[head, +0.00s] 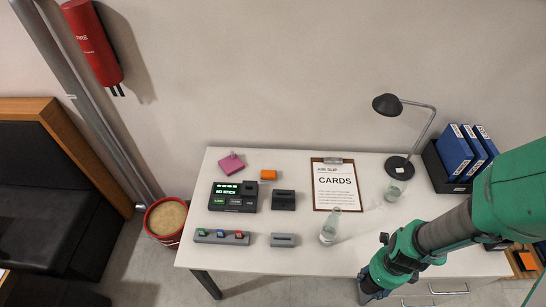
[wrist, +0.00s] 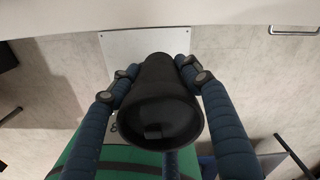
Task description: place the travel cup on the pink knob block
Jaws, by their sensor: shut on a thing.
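The travel cup (wrist: 163,105) shows in the wrist view as a black, tapered round body with its dark end toward the camera. My gripper (wrist: 161,73) has its blue fingers closed on both sides of it. In the head view my gripper (head: 368,291) is at the lower right, by the table's front edge. I cannot make out the cup there. The pink knob block (head: 231,165) lies at the back left of the table, with a small knob on top. It is far to the left of my gripper, and nothing rests on it.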

